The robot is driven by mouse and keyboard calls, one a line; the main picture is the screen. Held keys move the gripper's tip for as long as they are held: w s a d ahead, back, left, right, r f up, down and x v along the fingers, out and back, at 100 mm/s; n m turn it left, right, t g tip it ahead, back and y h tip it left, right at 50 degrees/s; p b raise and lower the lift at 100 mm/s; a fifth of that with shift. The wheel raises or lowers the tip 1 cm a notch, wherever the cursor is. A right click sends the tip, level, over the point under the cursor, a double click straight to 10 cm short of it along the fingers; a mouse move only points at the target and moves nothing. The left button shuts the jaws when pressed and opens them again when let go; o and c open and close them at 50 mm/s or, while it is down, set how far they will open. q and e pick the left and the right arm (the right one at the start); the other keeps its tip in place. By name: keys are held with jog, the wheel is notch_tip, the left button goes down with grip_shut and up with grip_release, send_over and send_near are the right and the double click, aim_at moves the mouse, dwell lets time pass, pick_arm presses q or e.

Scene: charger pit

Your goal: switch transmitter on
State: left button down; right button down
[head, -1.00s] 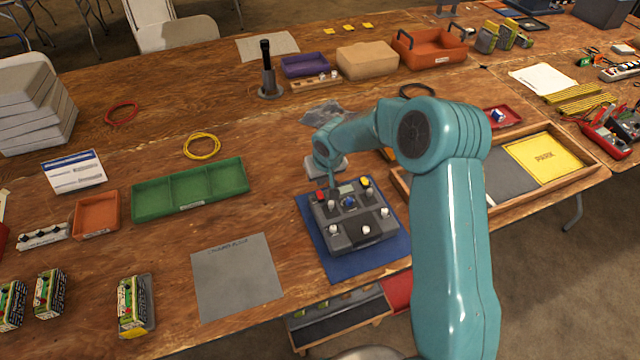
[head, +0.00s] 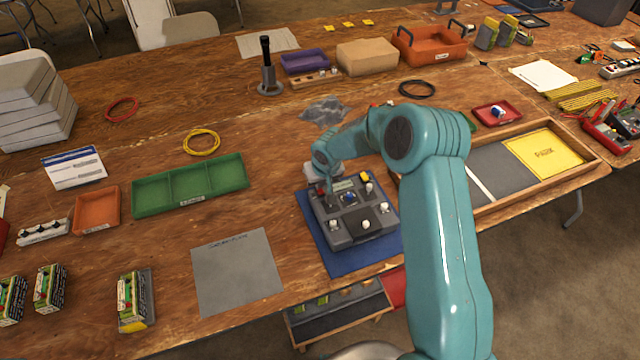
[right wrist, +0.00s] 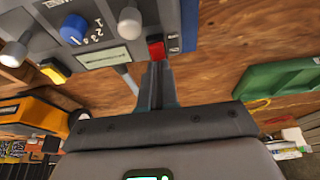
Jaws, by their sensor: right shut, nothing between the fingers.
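The transmitter (head: 342,238) is a dark grey box lying on a blue mat (head: 345,263), with white knobs, a blue dial, a yellow part and a small display. My right gripper (head: 328,192) is shut and empty, pointing down at the box's back left corner. In the right wrist view the closed fingertips (right wrist: 157,68) end right beside a red switch (right wrist: 155,46) on the transmitter's panel (right wrist: 190,25). I cannot tell whether they touch it. The blue dial (right wrist: 73,29) and display (right wrist: 104,55) also show there. My left gripper is out of view.
A green tray (head: 191,201) and a grey sheet (head: 236,275) lie left of the transmitter. A wooden frame with a yellow PARK area (head: 543,155) lies to its right. A grey stand with a black post (head: 267,85) rises behind. Bare table surrounds the yellow ring (head: 201,140).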

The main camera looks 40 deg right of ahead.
jog(key=shift+s+f, duration=0.1)
jog(key=shift+f, duration=0.15)
jog(key=shift+s+a+f+b, duration=0.15)
jog(key=shift+s+f+b, duration=0.05)
jog(key=shift+b, duration=0.25)
jog(key=shift+s+a+b, duration=0.15)
jog(key=shift+s+b, duration=0.5)
notch_tip(320, 180, up, 5)
jog(key=p, duration=0.2)
jog(key=shift+p, duration=0.3)
jog(key=b+v, duration=0.2)
jog(key=v, duration=0.7)
jog(key=shift+s+r, duration=0.3)
jog(key=shift+s, duration=0.1)
